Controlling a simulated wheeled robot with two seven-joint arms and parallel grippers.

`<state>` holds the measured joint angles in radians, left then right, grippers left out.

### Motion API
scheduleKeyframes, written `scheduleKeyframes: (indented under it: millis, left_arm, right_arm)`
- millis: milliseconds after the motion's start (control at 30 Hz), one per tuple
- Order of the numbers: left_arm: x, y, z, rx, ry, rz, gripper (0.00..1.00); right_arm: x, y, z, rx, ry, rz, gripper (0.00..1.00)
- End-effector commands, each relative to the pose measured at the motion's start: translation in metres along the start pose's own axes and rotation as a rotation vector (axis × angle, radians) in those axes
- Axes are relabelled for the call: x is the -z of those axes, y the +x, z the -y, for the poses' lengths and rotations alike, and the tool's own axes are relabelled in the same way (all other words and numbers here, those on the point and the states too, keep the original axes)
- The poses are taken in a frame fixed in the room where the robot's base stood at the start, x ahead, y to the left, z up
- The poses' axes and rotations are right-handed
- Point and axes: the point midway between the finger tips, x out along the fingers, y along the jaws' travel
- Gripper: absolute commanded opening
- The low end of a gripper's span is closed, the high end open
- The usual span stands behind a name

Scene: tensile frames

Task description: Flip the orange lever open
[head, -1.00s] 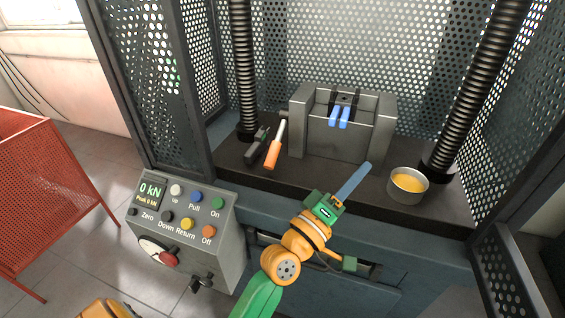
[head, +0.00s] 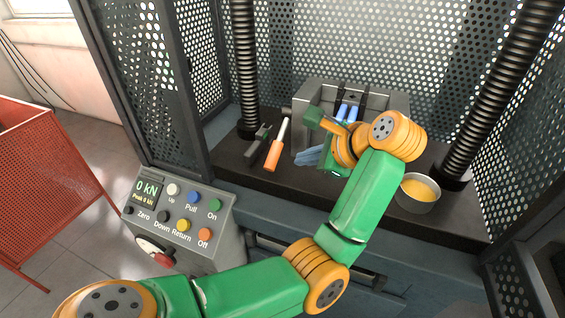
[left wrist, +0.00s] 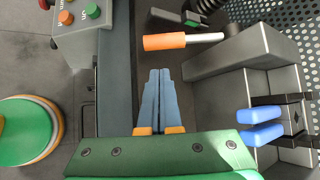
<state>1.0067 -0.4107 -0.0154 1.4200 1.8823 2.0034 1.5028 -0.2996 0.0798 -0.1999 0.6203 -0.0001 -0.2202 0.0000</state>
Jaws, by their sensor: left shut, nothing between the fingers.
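The orange lever (head: 272,155) has an orange grip and a pale shaft that rises to the left side of the grey block (head: 398,103). In the left wrist view the orange grip (left wrist: 165,41) shows above the fingertips, its shaft running right to a dark joint. My left gripper (head: 308,157) is in front of the block, right of the lever and apart from it. In the left wrist view its blue fingers (left wrist: 159,77) are together and empty. Part of the block is hidden behind my left arm. My right gripper is not in view.
Two blue handles (head: 347,111) sit in the block. A bowl with yellow contents (head: 418,193) stands to the right. A dark tool-like piece (head: 256,143) is just left of the lever. A button panel (head: 184,218) and mesh walls surround the dark bed.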

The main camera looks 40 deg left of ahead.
Motion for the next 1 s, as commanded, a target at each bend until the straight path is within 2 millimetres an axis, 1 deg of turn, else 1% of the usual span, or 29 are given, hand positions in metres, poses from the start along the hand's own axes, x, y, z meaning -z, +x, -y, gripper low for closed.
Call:
scheduleKeyframes:
  millis: [133, 300, 333, 367, 400, 600, 700, 800, 1000]
  left_arm:
    - [0.006, 0.015, -0.004, 0.001, -0.004, 0.002, 0.00]
    - [0.007, 0.033, -0.006, 0.002, -0.004, 0.001, 0.00]
    - [0.005, 0.034, -0.005, 0.001, -0.003, 0.000, 0.00]
    - [0.001, 0.037, -0.002, -0.003, 0.000, -0.001, 0.00]
    - [0.000, 0.045, -0.001, -0.004, 0.001, 0.000, 0.00]
    - [-0.001, 0.081, 0.000, -0.002, 0.001, 0.002, 0.00]
    - [-0.001, 0.092, 0.000, -0.001, 0.001, 0.002, 0.00]
    - [-0.001, 0.098, 0.000, 0.000, 0.001, 0.002, 0.00]
    - [-0.001, 0.100, 0.000, 0.002, 0.000, 0.002, 0.00]
  right_arm:
    - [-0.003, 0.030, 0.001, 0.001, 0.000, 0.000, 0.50]
    - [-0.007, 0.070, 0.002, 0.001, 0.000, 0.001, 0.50]
    - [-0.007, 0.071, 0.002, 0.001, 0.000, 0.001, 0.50]
    - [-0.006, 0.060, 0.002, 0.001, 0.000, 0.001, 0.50]
    - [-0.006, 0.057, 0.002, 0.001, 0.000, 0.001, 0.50]
    - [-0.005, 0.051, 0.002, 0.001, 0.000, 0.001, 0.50]
    - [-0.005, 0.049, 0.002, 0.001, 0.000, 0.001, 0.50]
    - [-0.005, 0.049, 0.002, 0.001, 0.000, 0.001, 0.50]
    - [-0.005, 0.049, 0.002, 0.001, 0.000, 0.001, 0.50]
